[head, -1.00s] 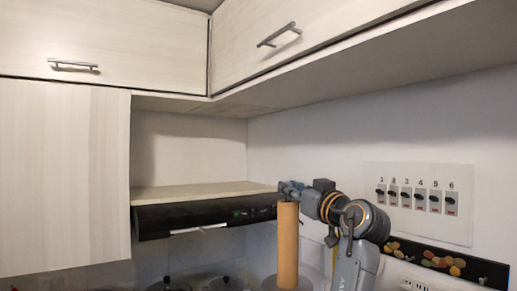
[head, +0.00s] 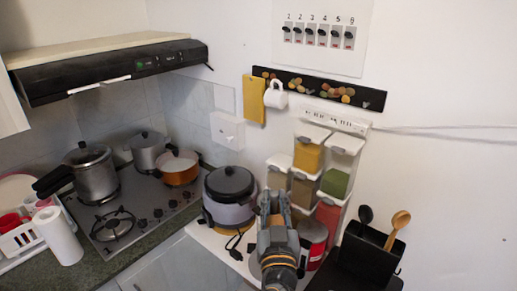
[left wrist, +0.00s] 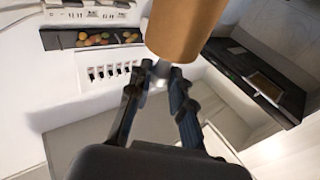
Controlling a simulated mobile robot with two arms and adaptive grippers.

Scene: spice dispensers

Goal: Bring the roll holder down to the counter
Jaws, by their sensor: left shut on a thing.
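The roll holder shows in the left wrist view as a brown cardboard roll (left wrist: 185,25) on a thin grey post. My left gripper (left wrist: 160,78) is shut on the post end that sticks out of the roll. In the head view my left gripper (head: 273,203) points away from me, in front of the spice dispensers (head: 308,158) and to the right of the rice cooker. The counter (head: 205,236) shows to the left of my arm. My right gripper is not in view.
A rice cooker (head: 230,200) stands close left of my gripper. A red-and-grey can (head: 313,240) and a black utensil box (head: 362,258) stand to the right. Pots stand on the stove (head: 150,203) at left, under the black hood (head: 110,70). Little counter is bare.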

